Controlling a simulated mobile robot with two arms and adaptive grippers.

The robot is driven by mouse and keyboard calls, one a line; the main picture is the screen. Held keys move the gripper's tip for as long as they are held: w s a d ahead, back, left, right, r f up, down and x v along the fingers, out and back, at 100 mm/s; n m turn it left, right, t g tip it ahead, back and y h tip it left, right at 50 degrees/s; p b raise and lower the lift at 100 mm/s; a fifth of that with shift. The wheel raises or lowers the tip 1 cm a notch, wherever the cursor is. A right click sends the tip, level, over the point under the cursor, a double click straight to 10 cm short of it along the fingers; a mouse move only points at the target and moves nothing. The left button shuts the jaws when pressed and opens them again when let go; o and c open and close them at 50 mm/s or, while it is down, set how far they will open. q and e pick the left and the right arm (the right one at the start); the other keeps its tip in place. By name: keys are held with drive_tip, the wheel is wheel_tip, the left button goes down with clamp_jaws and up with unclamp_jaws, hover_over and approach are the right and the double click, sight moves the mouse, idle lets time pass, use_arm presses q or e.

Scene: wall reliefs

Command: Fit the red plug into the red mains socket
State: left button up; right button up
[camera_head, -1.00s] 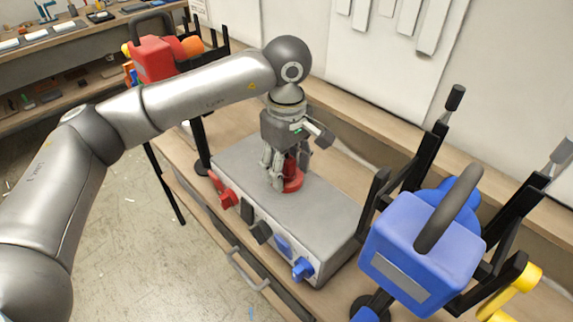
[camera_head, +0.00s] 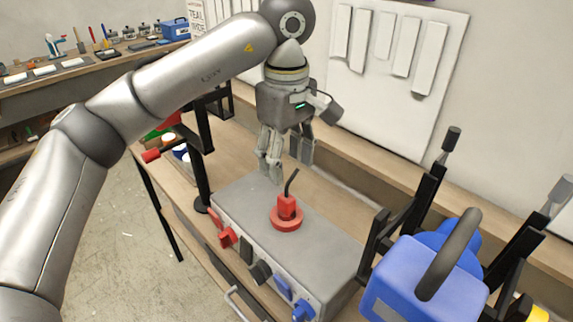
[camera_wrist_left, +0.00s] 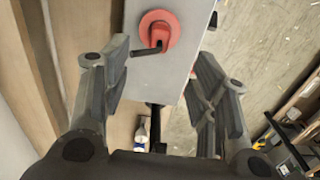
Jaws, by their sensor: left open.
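The red plug (camera_head: 286,207), with a bent black cable stub, stands about upright in the round red mains socket (camera_head: 288,223) on top of a long grey box. How deep its pins sit is hidden. My left gripper (camera_head: 290,170) is open and empty, above and behind the plug, apart from it. In the left wrist view the plug (camera_wrist_left: 158,34) and the red socket ring (camera_wrist_left: 150,18) show at the top, beyond the spread fingers (camera_wrist_left: 162,60). My right gripper is not in view.
The grey box (camera_head: 325,235) carries red, black and blue parts on its front face. A blue case (camera_head: 425,280) in a black stand (camera_head: 405,205) is close on the right. Another black stand (camera_head: 200,165) is at the left. White wall panels (camera_head: 385,60) rise behind the bench.

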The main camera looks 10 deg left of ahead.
sight(287, 196)
use_arm(q)
drive_tip(key=shift+c, duration=1.4)
drive_tip(key=shift+r+n+p, duration=0.1)
drive_tip(key=shift+n+p, duration=0.4)
drive_tip(key=shift+n, duration=0.2)
drive_tip(key=c, duration=0.4)
drive_tip(key=n+p, duration=0.6)
drive_tip(key=n, duration=0.5)
drive_tip(key=shift+w+n, duration=0.1)
drive_tip(key=shift+n, duration=0.3)
clamp_jaws()
drive_tip(key=n+p, duration=0.3)
drive_tip(key=n, duration=0.3)
drive_tip(key=shift+f, duration=0.2)
drive_tip(key=shift+f+n, duration=0.2)
drive_tip(key=shift+n, duration=0.1)
drive_tip(key=shift+f+b, duration=1.45)
drive_tip(key=shift+f, duration=1.45)
